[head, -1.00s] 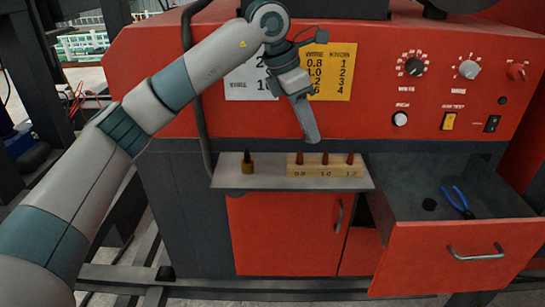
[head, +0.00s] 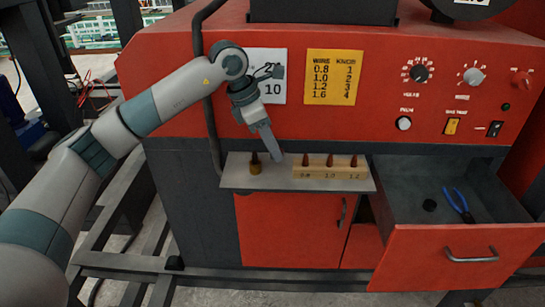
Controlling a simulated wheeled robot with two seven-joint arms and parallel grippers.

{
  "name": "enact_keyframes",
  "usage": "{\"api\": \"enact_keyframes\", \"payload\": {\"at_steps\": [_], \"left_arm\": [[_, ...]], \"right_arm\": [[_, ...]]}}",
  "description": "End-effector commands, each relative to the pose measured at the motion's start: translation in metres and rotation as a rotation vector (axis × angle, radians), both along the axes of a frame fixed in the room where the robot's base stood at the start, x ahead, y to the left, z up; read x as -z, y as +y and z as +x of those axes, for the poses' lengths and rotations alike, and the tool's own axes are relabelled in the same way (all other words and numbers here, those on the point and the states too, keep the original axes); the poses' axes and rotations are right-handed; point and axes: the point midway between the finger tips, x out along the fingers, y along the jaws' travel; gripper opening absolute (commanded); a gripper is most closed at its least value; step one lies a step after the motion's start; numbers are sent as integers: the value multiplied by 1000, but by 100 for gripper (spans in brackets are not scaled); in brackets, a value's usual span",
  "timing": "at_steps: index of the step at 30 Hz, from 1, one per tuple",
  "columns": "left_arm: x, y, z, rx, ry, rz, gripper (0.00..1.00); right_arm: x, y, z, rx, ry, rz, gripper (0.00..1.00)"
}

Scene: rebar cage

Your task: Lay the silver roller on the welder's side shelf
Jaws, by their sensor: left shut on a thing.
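The welder's side shelf (head: 232,178) is a grey ledge on the front of the red welder. My left gripper (head: 275,155) points down over the left half of the shelf, just right of a small brass piece with a dark top (head: 256,166). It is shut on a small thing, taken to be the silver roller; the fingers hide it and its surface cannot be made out. Whether it touches the shelf cannot be told. My right gripper is not in view.
A wooden block (head: 330,173) with several copper tips stands on the shelf's right half. An open drawer (head: 440,240) at the right holds blue pliers (head: 458,205) and a dark round piece (head: 429,205). A bent dark pipe (head: 209,120) runs down left of the shelf.

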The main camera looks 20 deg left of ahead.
Motion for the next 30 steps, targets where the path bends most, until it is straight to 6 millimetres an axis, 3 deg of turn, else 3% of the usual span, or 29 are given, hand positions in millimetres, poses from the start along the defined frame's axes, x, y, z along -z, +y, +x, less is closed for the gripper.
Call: {"api": "enact_keyframes", "payload": {"at_steps": [12,26,27,29,30], "left_arm": [[35,0,0,0,3,1,4],[43,0,0,0,0,0,4],[42,0,0,0,1,1,33],[42,0,0,0,1,1,47],[42,0,0,-1,1,1,47]], "right_arm": [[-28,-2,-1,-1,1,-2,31],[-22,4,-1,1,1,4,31],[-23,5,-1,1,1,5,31],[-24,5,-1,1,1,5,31],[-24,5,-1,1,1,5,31]]}}
